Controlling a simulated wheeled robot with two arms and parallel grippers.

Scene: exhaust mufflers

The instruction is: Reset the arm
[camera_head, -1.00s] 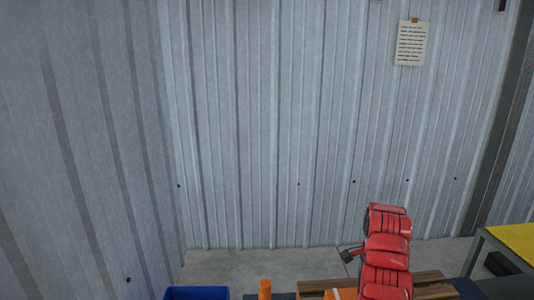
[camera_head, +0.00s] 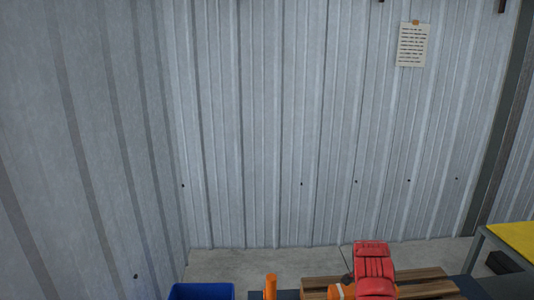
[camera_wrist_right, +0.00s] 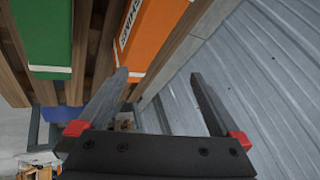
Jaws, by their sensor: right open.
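My red right arm (camera_head: 373,268) reaches up from the bottom of the head view, right of centre; its gripper cannot be made out there. In the right wrist view, my right gripper (camera_wrist_right: 158,85) is open, its two grey fingers wide apart with nothing between them. Beyond the left finger are an orange piece with dark lettering (camera_wrist_right: 150,30) and a green piece (camera_wrist_right: 45,30) by wooden slats. My left arm and gripper are not in view.
A blue bin (camera_head: 200,292), an upright orange piece (camera_head: 270,287) and wooden boards (camera_head: 425,284) show along the bottom. A yellow-topped table (camera_head: 516,240) stands at right. A corrugated metal wall (camera_head: 300,120) with a pinned paper (camera_head: 412,44) fills the back.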

